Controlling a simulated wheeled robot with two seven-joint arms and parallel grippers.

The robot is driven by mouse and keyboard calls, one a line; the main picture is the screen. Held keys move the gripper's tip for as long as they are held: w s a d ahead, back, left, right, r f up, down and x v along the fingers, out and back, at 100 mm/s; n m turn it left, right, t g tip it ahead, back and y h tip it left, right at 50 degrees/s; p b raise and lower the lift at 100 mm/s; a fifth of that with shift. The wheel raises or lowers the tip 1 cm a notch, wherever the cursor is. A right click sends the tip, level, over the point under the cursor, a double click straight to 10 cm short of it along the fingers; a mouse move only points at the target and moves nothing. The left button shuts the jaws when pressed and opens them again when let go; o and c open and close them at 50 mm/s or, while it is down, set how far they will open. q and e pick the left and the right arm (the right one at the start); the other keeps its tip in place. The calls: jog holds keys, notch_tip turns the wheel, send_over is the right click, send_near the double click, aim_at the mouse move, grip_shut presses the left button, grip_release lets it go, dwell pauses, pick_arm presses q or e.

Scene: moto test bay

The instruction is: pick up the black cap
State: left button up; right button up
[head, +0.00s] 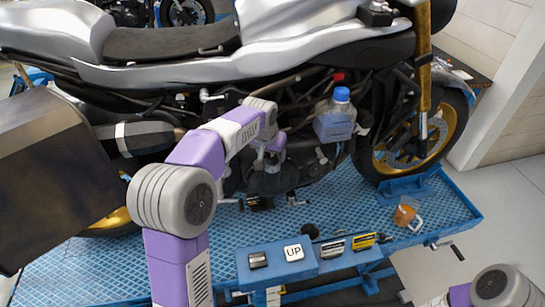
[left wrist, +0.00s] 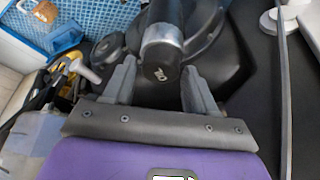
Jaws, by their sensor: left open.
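The black cap (left wrist: 161,74), a dark round end with light lettering, shows in the left wrist view on a silver metal neck. My left gripper (left wrist: 159,70) is open, with one finger on each side of the cap in the picture. I cannot tell whether either finger touches it. In the head view my left gripper (head: 271,148) is low on the motorcycle's engine side, and the cap cannot be made out there. My right gripper is not in view; only part of that arm shows at bottom right.
The motorcycle (head: 160,45) stands on a blue lift platform (head: 345,205). A blue-capped bottle (head: 335,125) is right of my left gripper. An orange object (head: 404,215) lies on the platform's right. A panel with an UP button (head: 294,252) is at the front edge.

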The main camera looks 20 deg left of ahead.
pick_arm(q)
jog(key=shift+w+f, duration=0.1)
jog(key=shift+f, duration=0.05)
jog(key=shift+c, duration=1.3)
grip_shut()
